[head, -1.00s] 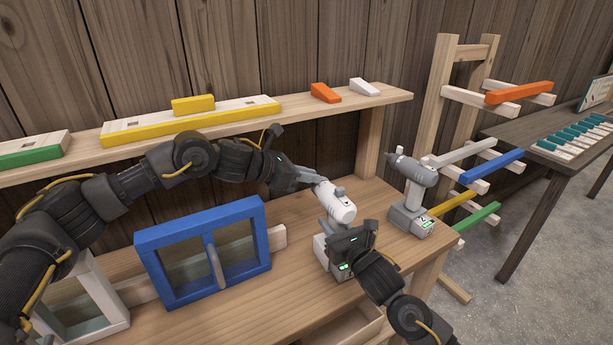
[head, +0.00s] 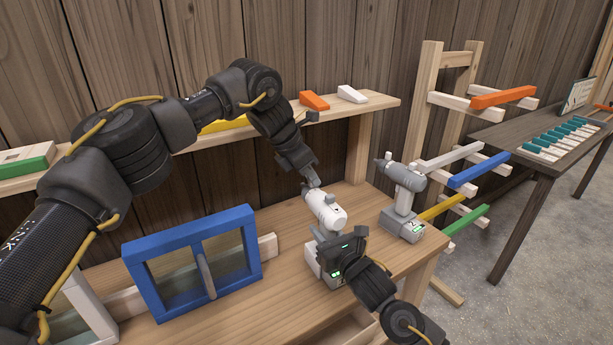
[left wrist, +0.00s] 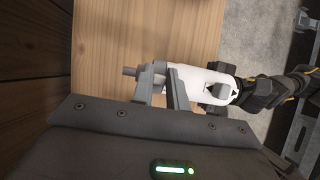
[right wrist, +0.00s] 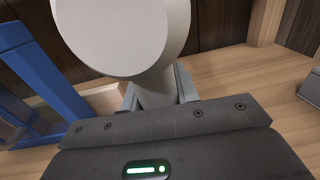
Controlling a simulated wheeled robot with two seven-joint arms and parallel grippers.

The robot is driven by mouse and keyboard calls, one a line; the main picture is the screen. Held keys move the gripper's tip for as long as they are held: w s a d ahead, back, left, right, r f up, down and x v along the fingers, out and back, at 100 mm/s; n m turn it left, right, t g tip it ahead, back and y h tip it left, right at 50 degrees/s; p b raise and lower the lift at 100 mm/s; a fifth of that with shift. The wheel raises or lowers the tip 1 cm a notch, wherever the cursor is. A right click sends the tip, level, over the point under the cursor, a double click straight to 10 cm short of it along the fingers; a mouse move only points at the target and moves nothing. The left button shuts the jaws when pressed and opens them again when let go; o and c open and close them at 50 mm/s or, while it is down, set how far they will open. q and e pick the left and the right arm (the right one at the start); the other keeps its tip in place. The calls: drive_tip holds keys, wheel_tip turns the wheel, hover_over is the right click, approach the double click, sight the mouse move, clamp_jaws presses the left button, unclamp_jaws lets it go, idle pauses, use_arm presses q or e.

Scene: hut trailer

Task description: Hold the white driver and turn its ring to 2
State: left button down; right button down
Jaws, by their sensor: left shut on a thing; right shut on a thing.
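The white driver (head: 326,212) stands upright on the wooden bench, its nose toward the back wall. My right gripper (head: 338,236) is shut on its handle from the front; the handle also shows between the jaws in the right wrist view (right wrist: 156,92). My left gripper (head: 312,180) reaches down from above and is shut on the grey ring at the driver's nose. In the left wrist view the fingers (left wrist: 160,88) straddle the ring, with the thin bit sticking out to the left and the white body (left wrist: 205,82) to the right. The ring's number setting cannot be read.
A grey driver (head: 405,190) stands on the bench to the right. A blue-framed window panel (head: 190,235) stands at the left. Orange and white wedges (head: 351,94) lie on the shelf (head: 375,106) behind. A rack with coloured bars (head: 475,178) stands beyond the bench's right end.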

drive_tip(key=shift+a, duration=0.1)
idle(0.4)
use_arm(q)
drive_tip(key=c, duration=1.6)
unclamp_jaws()
drive_tip(key=shift+c, duration=0.2)
drive_tip(key=v, duration=1.2)
drive_tip(key=shift+d, duration=0.2)
use_arm(e)
drive_tip(key=c, duration=1)
unclamp_jaws()
use_arm(q)
drive_tip(key=shift+w, duration=0.1)
use_arm(e)
drive_tip(key=shift+o, duration=0.2)
